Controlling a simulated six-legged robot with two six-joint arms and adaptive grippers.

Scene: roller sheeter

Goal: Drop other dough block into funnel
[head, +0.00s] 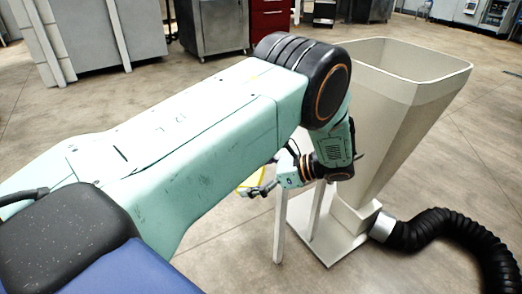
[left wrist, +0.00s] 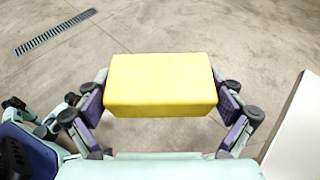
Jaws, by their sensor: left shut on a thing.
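In the left wrist view a yellow dough block (left wrist: 160,84) sits between the two fingers of my left gripper (left wrist: 160,100), which is shut on it. The block is held clear of the floor. In the head view only a small yellow edge of the block (head: 247,190) shows beside my left gripper (head: 262,189), mostly hidden by my arm. The beige funnel (head: 400,110) stands to the right of my left arm, with its wide square mouth open upward. The gripper is low, left of the funnel and below its rim. My right gripper is not in view.
A black ribbed hose (head: 455,228) runs right from the funnel's base plate (head: 322,238). A pale funnel side (left wrist: 296,135) fills the right edge of the wrist view. Grey cabinets (head: 212,25) and a red drawer unit (head: 270,18) stand behind. Floor on the left is open, with a drain grate (left wrist: 55,33).

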